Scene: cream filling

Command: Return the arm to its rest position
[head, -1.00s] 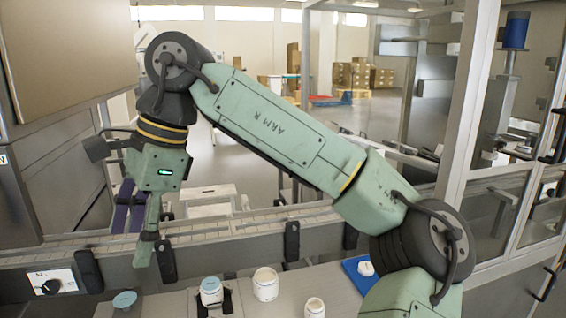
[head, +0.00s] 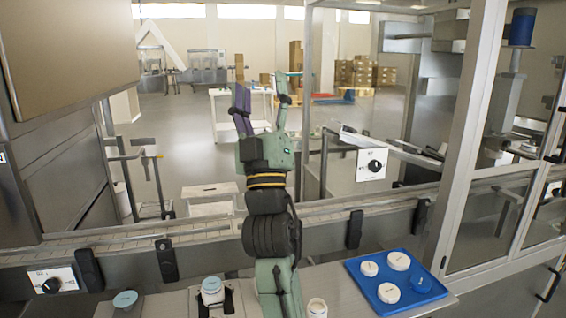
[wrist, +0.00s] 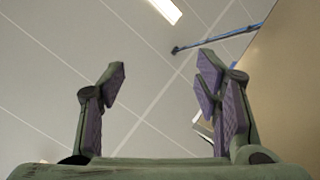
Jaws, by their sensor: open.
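My gripper (head: 260,110) points straight up above the conveyor in the head view, with my green arm folded upright below it. Its two fingers stand apart and nothing is between them.
A blue tray (head: 365,289) with several white lids and a blue one lies on the bench at right. A jar with a blue-grey top (head: 212,290), another such lid (head: 125,299) and a white jar (head: 317,308) are along the front. A window frame post (head: 465,130) stands at right.

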